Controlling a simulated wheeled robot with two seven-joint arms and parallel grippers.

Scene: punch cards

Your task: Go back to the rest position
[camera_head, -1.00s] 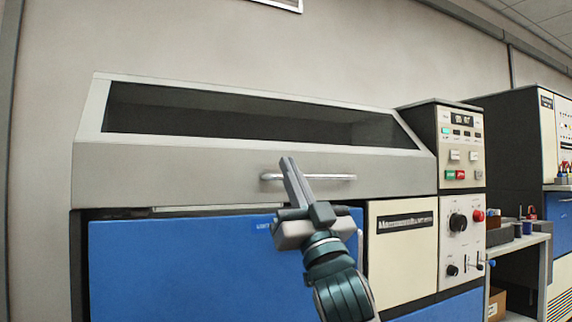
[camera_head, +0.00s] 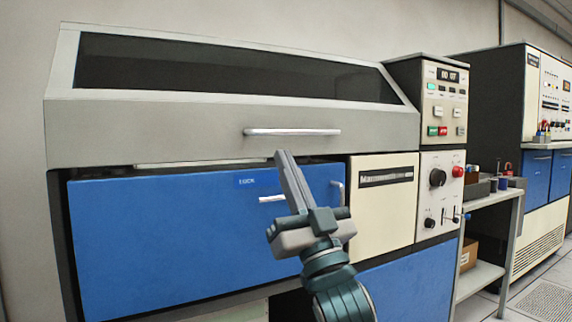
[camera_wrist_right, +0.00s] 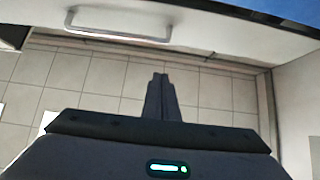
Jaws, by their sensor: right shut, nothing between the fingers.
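My right gripper (camera_head: 282,156) is raised in front of the grey and blue machine in the head view. Its fingers are together and hold nothing. In the head view it overlaps the blue front panel (camera_head: 150,250), below the lid's metal handle (camera_head: 292,132); a gap to the machine cannot be judged there. In the right wrist view the closed fingers (camera_wrist_right: 160,78) point toward a tiled surface, and a metal handle (camera_wrist_right: 118,35) shows beyond them. My left gripper is not in view.
The machine's grey lid (camera_head: 200,122) with a dark window is down. A control panel (camera_head: 440,190) with knobs stands to its right. A small side table (camera_head: 490,202) holds small items, with a cardboard box (camera_head: 468,254) below. Another cabinet (camera_head: 545,185) stands farther right.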

